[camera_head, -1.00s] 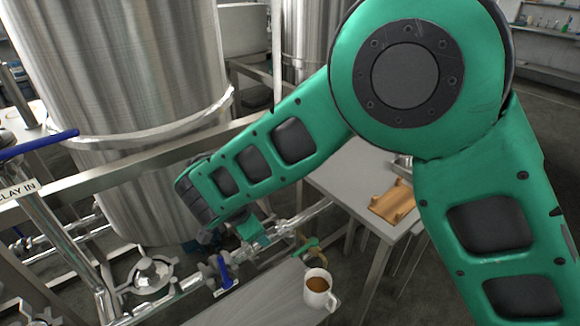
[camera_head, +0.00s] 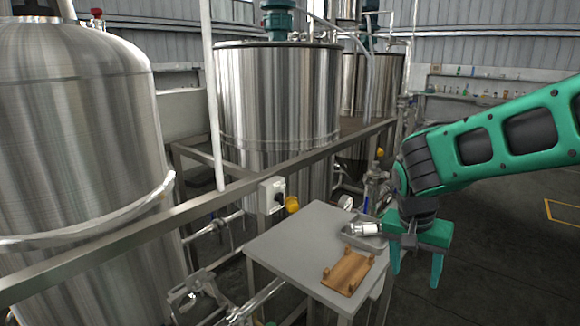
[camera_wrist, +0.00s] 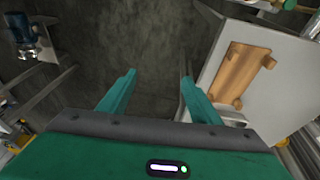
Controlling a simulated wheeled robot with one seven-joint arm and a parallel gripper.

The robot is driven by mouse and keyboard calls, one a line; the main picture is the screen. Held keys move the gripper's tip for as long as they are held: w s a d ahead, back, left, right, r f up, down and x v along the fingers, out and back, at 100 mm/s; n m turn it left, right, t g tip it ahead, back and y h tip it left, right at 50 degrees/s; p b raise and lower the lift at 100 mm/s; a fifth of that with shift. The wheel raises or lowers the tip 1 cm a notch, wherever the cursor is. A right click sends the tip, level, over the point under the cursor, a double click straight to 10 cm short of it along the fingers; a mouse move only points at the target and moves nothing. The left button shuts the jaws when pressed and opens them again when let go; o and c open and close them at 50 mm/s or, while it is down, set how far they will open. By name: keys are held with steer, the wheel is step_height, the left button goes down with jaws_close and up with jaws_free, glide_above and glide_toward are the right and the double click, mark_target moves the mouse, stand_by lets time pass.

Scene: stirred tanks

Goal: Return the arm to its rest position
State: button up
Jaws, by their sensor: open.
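My gripper (camera_head: 416,272) is at the end of my green arm, to the right of the small grey table in the head view. It points downward with its two green fingers spread apart. In the wrist view my gripper (camera_wrist: 155,85) is also open, with nothing between its fingers and dark floor beyond them.
The grey table (camera_head: 291,242) holds a wooden rack (camera_head: 346,272) and a metal tray (camera_head: 364,241) with a shiny item in it. Large steel tanks (camera_head: 278,110) and a metal rail stand left and behind. Floor at the right is free.

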steer(key=s+d+y, duration=0.1)
steer(key=s+d, duration=0.3)
steer(key=s, duration=0.3)
steer(key=s+d+n+g+y, duration=0.1)
steer(key=s+d, duration=0.3)
steer(key=s, duration=0.4)
steer(key=s+d, duration=0.5)
steer(key=s, duration=0.3)
steer(key=shift+s+r+y, duration=0.15)
steer(key=shift+r+y, duration=0.25)
steer(key=shift+r, duration=0.05)
steer(key=shift+w+f+g, duration=0.25)
steer(key=shift+w+g, duration=0.05)
steer(key=shift+w, duration=0.35)
